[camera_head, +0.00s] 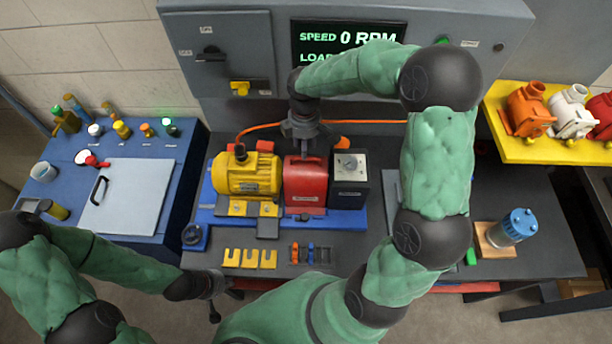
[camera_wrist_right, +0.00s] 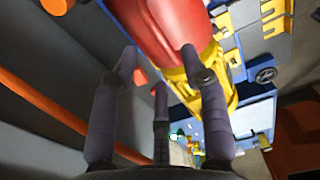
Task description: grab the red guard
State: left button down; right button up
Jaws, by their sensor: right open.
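The red guard (camera_head: 305,184) stands on the blue base between the yellow motor (camera_head: 247,174) and a dark block with a pale dial face (camera_head: 349,178). My right gripper (camera_head: 304,136) is open and points down just above the guard's top. In the right wrist view the red guard (camera_wrist_right: 168,28) fills the top middle, and the open fingers (camera_wrist_right: 158,66) reach to its near edge. I cannot tell whether they touch it. My left gripper (camera_head: 213,286) is low at the left, in front of the bench and away from the guard; its finger opening is unclear.
An orange cable (camera_head: 262,127) runs behind the motor. Yellow brackets (camera_head: 249,258) lie in front of the base. A yellow shelf (camera_head: 520,150) at right holds orange, white and red housings. My right arm covers the bench's right middle.

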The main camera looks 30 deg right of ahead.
aim_at(306, 163)
notch_tip(306, 163, down, 5)
jog(key=shift+s+d+r, duration=0.1)
jog(key=shift+s+d, duration=0.05)
grip_shut()
